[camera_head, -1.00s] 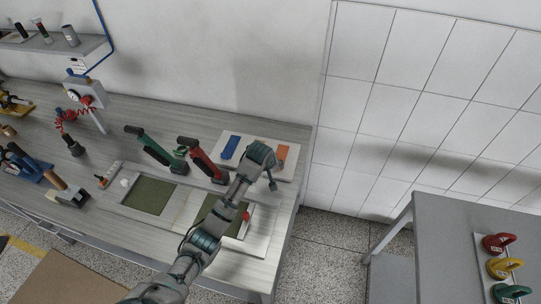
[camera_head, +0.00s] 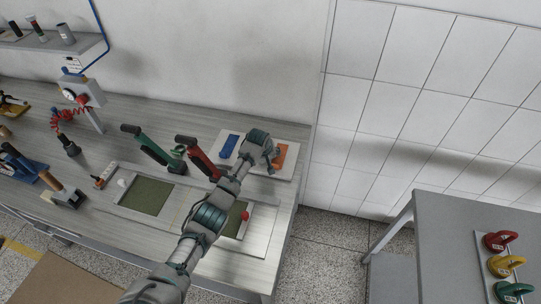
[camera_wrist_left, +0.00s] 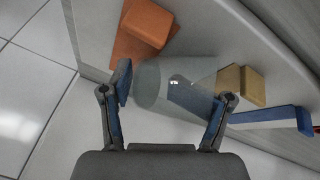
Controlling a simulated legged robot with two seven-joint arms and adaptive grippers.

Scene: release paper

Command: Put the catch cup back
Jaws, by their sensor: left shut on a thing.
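The catch cup (camera_wrist_left: 150,84) is a clear, pale, see-through cup in the left wrist view. My left gripper (camera_wrist_left: 170,100) is shut on it, with one finger on each side, and the cup lies across between the fingers. In the head view my left gripper (camera_head: 272,160) is over the right part of the white board (camera_head: 262,134), near the orange block (camera_head: 291,152). The cup cannot be made out in the head view. In the left wrist view the orange block (camera_wrist_left: 146,22) and a tan block (camera_wrist_left: 240,86) are close to the cup. My right gripper is not in view.
A blue block (camera_head: 229,146) lies on the board's left part. A green panel (camera_head: 147,195) is on the bench.

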